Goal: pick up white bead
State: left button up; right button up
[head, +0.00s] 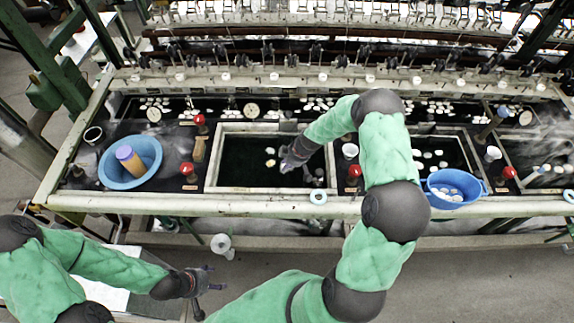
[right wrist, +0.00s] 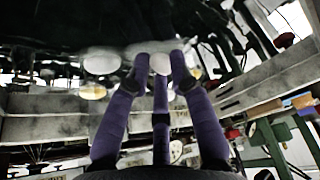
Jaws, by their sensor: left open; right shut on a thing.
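My right gripper (head: 286,166) reaches down into the middle basin (head: 211,188) in the head view. In the right wrist view its fingers (right wrist: 160,60) are closed around a white bead (right wrist: 160,64), which shows between the fingertips. Another white bead (right wrist: 102,63) and a yellowish bead (right wrist: 93,92) lie beside the fingers there. In the head view a pale bead (head: 270,151) and a yellowish one (head: 270,163) are just left of the gripper. My left gripper (head: 208,280) is open and empty, in front of the basin bench.
A blue bowl (head: 152,178) with a tan cylinder stands left of the basin. A darker blue basket (head: 470,186) with white pieces is at the right. Red-topped knobs (head: 187,169) and a white cup (head: 350,150) flank the basin. Reeling machinery lines the back.

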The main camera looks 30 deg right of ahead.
notch_tip(320, 180, up, 3)
jog(key=shift+f, duration=0.1)
pick_arm(q)
notch_tip(320, 180, up, 2)
jog(key=shift+r+p, duration=0.15)
jog(key=shift+p, duration=0.95)
pick_arm(e)
jog(key=s+a+r, duration=0.7)
jog(key=s+r, duration=0.2)
jog(key=s, duration=0.2)
jog(key=shift+s+a+r, duration=0.2)
jog(key=shift+s+a, duration=0.15)
jog(key=shift+s, duration=0.05)
jog(key=shift+w+d, duration=0.1)
